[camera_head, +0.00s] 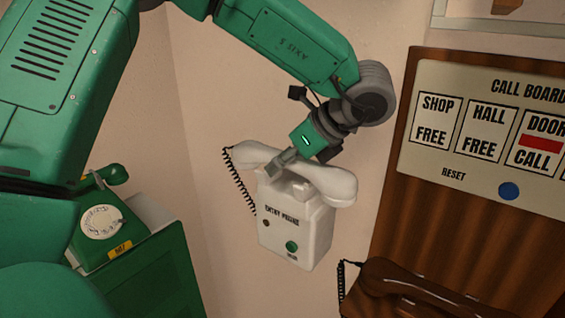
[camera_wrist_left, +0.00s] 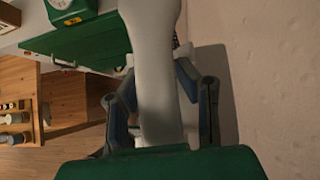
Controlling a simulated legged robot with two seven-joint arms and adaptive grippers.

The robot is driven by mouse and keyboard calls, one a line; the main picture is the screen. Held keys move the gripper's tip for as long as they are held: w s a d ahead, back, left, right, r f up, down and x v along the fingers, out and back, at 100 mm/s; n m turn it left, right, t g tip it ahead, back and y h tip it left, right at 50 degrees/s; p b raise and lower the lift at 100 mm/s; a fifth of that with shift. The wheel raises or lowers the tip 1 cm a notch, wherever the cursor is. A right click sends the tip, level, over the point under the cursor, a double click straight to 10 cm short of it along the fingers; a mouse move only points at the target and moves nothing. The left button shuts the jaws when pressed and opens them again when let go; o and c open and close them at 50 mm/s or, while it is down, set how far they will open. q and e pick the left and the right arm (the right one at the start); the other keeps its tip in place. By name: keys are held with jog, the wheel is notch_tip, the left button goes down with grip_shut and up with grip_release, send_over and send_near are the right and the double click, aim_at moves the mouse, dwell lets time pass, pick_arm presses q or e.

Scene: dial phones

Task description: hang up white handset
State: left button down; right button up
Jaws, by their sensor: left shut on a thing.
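The white handset (camera_head: 333,184) lies across the top of the white entry phone (camera_head: 297,232), which is mounted on the wall. My left gripper (camera_head: 287,160) is shut on the handset near its middle, coming from above. In the left wrist view the handset (camera_wrist_left: 158,85) runs lengthwise between the two fingers of the left gripper (camera_wrist_left: 158,105). Whether the handset rests fully in the cradle or just above it cannot be told, as the gripper covers part of it. A black coiled cord (camera_head: 238,180) hangs at the left of the phone. My right gripper is not in view.
A green dial phone (camera_head: 103,222) stands on a green cabinet (camera_head: 165,275) at the left. A brown handset (camera_head: 430,290) is at the lower right. A wooden call board (camera_head: 395,215) fills the right. Wall below the entry phone is bare.

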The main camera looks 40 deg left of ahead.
pick_arm(q)
jog(key=c, duration=1.1)
grip_release()
jog(key=shift+f, duration=0.1)
notch_tip(320, 180, up, 9)
jog(key=shift+f, duration=0.1)
jog(key=shift+r, duration=0.6)
